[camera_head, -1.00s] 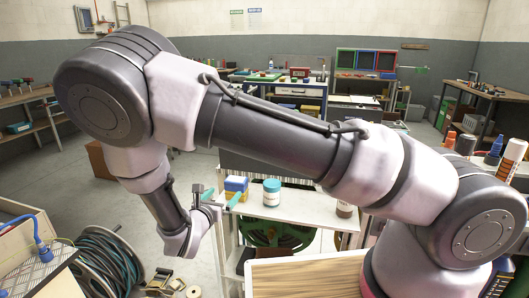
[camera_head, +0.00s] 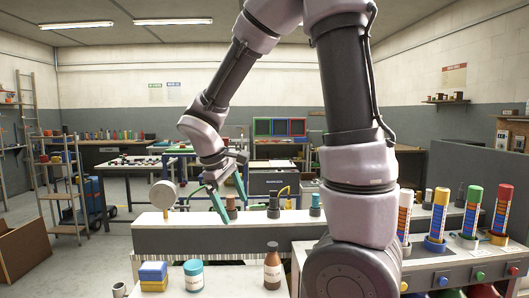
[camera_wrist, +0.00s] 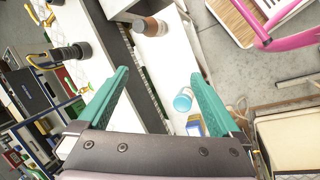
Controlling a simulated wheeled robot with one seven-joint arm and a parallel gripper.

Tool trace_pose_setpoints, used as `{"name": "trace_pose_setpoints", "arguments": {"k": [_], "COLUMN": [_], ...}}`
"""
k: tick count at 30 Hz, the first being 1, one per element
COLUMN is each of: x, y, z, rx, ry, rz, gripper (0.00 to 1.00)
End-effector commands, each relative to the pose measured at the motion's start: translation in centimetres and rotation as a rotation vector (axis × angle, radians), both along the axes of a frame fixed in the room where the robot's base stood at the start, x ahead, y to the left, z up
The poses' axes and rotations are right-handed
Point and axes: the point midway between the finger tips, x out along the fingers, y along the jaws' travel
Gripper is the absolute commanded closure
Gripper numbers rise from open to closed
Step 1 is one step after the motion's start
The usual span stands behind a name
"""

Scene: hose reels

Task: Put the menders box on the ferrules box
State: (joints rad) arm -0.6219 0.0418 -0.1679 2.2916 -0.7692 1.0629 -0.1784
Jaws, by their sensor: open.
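A blue box (camera_head: 153,270) sits on a yellow box (camera_head: 154,285) on a white surface at the lower left of the head view. I cannot read labels, so I cannot tell which is the menders box or the ferrules box. In the wrist view a blue and yellow box (camera_wrist: 195,126) shows partly, beside the right finger. My gripper (camera_head: 235,211) has teal fingers, spread apart with nothing between them. In the head view it appears above and to the right of the boxes. In the wrist view my gripper (camera_wrist: 159,76) is open over the surface.
A white jar with a teal lid (camera_head: 193,275) stands close right of the boxes, and a brown bottle (camera_head: 272,267) farther right. A long grey bench (camera_head: 200,239) with a white top runs behind. Colored tubes (camera_head: 438,215) stand at the right.

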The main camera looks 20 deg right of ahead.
Motion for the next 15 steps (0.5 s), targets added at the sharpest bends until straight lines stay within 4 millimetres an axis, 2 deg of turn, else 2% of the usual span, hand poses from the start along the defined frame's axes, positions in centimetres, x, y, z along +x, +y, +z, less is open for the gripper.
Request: {"name": "trace_pose_setpoints", "arguments": {"k": [1,6,12,15], "x": [-0.9,-4.2,-7.9,-9.3], "y": [-1.1,-3.2,-4.4,-4.6], "z": [1.7,6.4,11.3,13.1], "rx": [0.085,0.350,0.633,0.740], "ry": [-0.041,-0.173,-0.353,-0.433], "rz": [-0.094,-0.381,-0.666,-0.765], "gripper": [0.00,0.00,0.00,0.00]}}
